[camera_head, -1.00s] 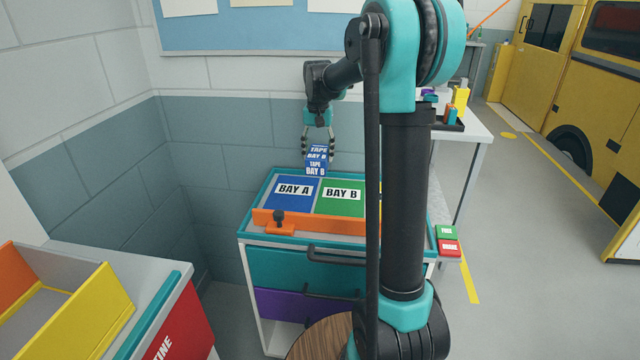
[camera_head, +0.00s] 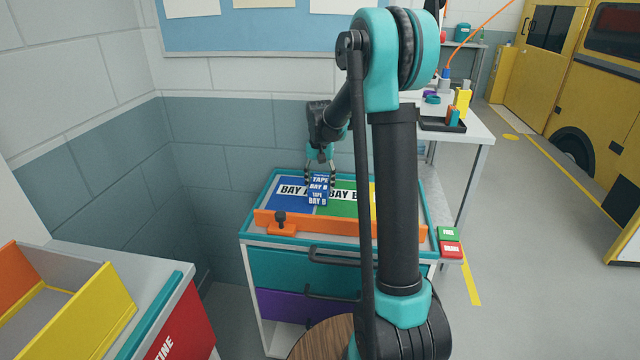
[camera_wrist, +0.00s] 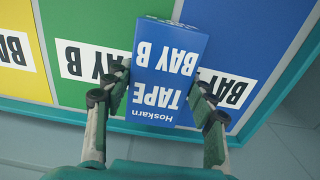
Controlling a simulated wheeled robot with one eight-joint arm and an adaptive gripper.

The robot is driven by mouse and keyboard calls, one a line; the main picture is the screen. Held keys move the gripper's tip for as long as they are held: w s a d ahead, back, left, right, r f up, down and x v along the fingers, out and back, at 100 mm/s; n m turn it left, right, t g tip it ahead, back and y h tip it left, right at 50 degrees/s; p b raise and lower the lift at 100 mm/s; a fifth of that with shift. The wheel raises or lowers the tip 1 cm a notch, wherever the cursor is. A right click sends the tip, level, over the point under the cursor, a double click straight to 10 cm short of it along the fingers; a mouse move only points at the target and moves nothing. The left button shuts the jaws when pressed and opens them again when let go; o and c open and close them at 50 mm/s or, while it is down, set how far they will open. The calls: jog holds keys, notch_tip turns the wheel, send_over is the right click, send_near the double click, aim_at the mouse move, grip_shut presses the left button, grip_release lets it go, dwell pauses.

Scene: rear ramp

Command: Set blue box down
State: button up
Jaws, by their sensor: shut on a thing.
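The blue box (camera_head: 318,198), printed "TAPE BAY B", is upright at the border between the blue Bay A panel (camera_head: 280,197) and the green Bay B panel (camera_head: 350,207). My gripper (camera_head: 320,178) is above the box with its fingers on both sides, shut on it. In the wrist view the box (camera_wrist: 165,70) sits between my fingers and hides part of the blue-green border. I cannot tell whether its underside touches the cart top.
The cart top has a teal rim (camera_head: 262,190) and an orange front rail (camera_head: 340,226) with an orange clamp-like piece (camera_head: 282,222). Green and red blocks (camera_head: 449,241) sit at its right. A wall stands behind; a yellow-walled bin (camera_head: 85,325) is at left.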

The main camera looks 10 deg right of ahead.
aim_at(320, 182)
jog(key=shift+f, duration=0.15)
jog(key=o, duration=1.3)
notch_tip(320, 182, up, 12)
jog(key=shift+r, duration=0.2)
